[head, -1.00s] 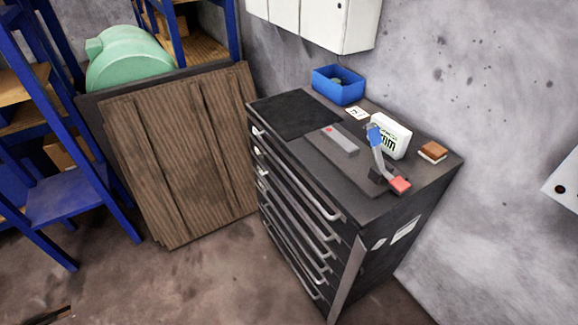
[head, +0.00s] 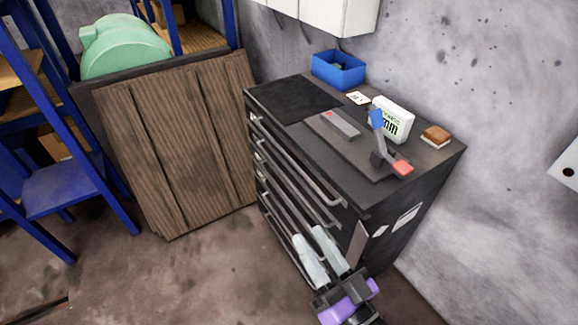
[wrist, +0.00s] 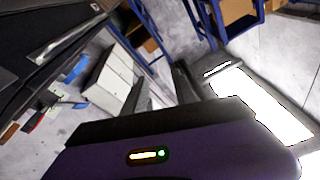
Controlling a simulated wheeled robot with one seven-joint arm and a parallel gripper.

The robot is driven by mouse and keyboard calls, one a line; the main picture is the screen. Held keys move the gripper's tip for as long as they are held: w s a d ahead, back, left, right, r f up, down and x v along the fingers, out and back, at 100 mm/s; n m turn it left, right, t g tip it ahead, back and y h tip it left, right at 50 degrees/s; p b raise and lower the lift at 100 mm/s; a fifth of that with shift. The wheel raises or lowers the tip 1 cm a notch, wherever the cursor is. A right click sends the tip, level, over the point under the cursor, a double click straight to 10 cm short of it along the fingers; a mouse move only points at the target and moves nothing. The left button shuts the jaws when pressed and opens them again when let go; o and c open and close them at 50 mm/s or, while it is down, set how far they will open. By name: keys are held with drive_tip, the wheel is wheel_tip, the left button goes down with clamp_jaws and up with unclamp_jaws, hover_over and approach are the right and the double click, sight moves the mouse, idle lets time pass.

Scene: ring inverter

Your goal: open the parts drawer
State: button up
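A black tool cabinet (head: 385,245) with several stacked drawers stands against the wall in the head view. Each drawer front has a long silver bar handle, such as the top handle (head: 300,170). The drawers look shut, and I cannot tell which is the parts drawer. My gripper (head: 309,235) is in front of the lower right part of the drawer fronts. Its two pale fingers are apart with nothing between them. It hides parts of the lower drawers. In the wrist view a silver handle (wrist: 75,35) shows at the upper left, outside the fingers.
On the cabinet top are a blue bin (head: 338,70), a white box (head: 391,120), a red-tipped clamp-like tool (head: 388,155) and a small brown block (head: 436,135). Brown boards (head: 175,145) lean left of the cabinet. A blue shelf (head: 65,185) stands farther left. Floor in front is clear.

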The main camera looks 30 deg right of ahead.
drive_tip(key=w+d+m+g+h+b, duration=0.15)
drive_tip(key=w+m+h, duration=0.35)
drive_tip(key=w+m, duration=0.5)
drive_tip(key=w+d+m+h+b, duration=0.1)
drive_tip(key=w+d+m+h, duration=0.2)
drive_tip(key=w+m+h, duration=0.7)
drive_tip(key=w+d+f+m+g+y, duration=0.35)
drive_tip(key=w+f+g, duration=0.35)
drive_tip(key=f, duration=0.5)
drive_tip(key=b+x, duration=0.1)
drive_tip(key=x, duration=0.7)
drive_tip(key=shift+s+d, duration=0.3)
drive_tip(key=shift+s, duration=0.05)
drive_tip(key=shift+m, duration=0.25)
clamp_jaws()
drive_tip(key=shift+f, duration=0.1)
